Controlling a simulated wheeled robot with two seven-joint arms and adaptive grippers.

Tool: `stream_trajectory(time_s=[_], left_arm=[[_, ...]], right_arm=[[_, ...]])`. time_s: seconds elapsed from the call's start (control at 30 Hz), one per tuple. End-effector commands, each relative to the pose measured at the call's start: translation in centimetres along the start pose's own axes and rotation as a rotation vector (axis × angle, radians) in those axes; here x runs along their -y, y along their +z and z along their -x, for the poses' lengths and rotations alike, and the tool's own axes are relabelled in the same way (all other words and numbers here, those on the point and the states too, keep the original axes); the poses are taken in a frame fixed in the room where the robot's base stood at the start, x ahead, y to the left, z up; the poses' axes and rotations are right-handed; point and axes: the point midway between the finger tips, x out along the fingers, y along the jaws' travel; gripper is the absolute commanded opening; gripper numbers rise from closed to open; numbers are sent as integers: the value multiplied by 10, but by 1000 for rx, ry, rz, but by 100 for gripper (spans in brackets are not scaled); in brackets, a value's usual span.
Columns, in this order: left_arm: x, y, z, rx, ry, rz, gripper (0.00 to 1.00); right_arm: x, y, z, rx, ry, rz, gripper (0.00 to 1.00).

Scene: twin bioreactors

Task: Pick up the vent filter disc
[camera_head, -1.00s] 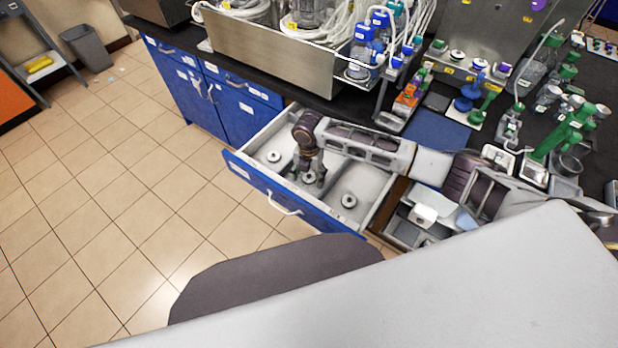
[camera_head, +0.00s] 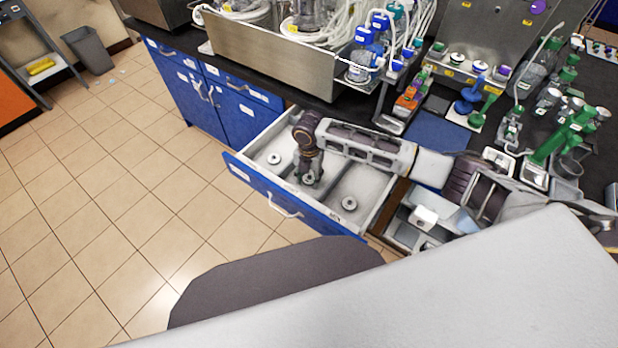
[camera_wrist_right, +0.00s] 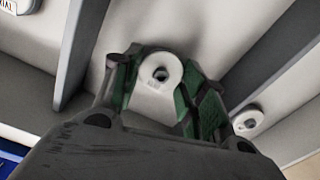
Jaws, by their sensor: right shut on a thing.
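Three small white discs with a central hole lie in the compartments of an open blue-fronted drawer (camera_head: 325,222). The middle disc (camera_head: 309,180) is the vent filter disc at my right gripper (camera_head: 310,182), which points down into the drawer's middle compartment. In the right wrist view this disc (camera_wrist_right: 160,70) sits between the two green-padded fingers of the right gripper (camera_wrist_right: 158,92), which is shut on it. The disc appears at floor level of the drawer; any lift cannot be told. My left gripper is not in view.
Another disc (camera_head: 274,158) lies in the left compartment and one (camera_head: 349,203) in the right, which also shows in the wrist view (camera_wrist_right: 247,121). Grey dividers (camera_wrist_right: 81,50) stand close on either side. The bench above holds bottles and green fittings (camera_head: 567,135).

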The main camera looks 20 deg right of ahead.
Motion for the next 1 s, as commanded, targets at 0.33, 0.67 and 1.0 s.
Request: stream_trajectory(time_s=[0.33, 0.67, 1.0], left_arm=[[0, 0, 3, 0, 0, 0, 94], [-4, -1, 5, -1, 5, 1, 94], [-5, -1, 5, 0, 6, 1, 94]], right_arm=[[0, 1, 45, 2, 2, 0, 29], [0, 0, 86, 1, 1, 0, 29], [0, 0, 93, 0, 0, 0, 29]])
